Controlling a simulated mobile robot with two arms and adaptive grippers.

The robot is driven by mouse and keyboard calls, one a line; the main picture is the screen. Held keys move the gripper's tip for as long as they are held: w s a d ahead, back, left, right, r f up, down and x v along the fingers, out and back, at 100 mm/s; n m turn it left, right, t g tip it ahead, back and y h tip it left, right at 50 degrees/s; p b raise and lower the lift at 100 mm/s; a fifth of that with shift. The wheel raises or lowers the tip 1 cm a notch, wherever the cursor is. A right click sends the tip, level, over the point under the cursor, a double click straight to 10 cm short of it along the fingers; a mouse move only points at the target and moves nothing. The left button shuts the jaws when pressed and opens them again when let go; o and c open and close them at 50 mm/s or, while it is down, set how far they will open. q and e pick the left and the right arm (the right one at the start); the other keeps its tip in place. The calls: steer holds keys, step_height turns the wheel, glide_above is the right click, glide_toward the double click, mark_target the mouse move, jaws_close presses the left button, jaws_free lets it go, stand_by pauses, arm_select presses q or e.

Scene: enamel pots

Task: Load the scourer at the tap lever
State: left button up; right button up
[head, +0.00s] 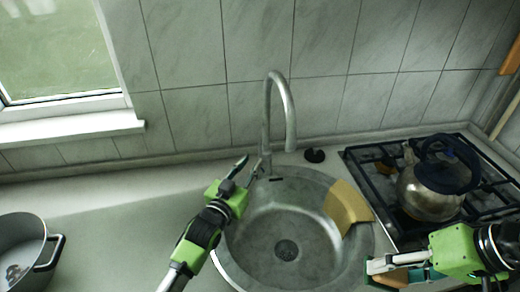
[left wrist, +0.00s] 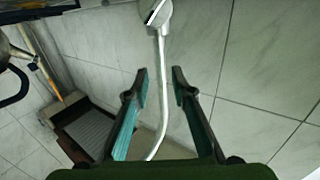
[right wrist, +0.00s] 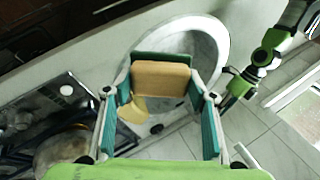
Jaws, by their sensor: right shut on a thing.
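My right gripper (head: 374,270) is at the right front edge of the sink, shut on the scourer (right wrist: 162,80), a tan block with a green layer. The scourer sits between the fingertips in the right wrist view; in the head view it is partly hidden by the gripper. My left gripper (head: 249,168) is open beside the base of the metal tap (head: 267,120). In the left wrist view the tap (left wrist: 161,60) shows between its open fingers (left wrist: 159,85); I cannot tell how close they are. The tap lever is hard to make out behind the left fingers.
A round metal sink (head: 250,235) is below the tap. A yellow cloth-like piece (head: 346,207) hangs on its right rim. A kettle (head: 430,190) stands on the gas hob (head: 375,165). A pot (head: 20,250) is at the far left.

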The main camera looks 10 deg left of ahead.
mark_target(260, 150)
arm_select(q)
steer(key=w, duration=0.2)
steer(key=w+d, duration=0.1)
steer(key=w, duration=0.4)
steer(key=shift+w+d+p, duration=0.15)
steer(key=shift+d+p, duration=0.1)
steer(key=shift+p, duration=0.15)
jaws_close()
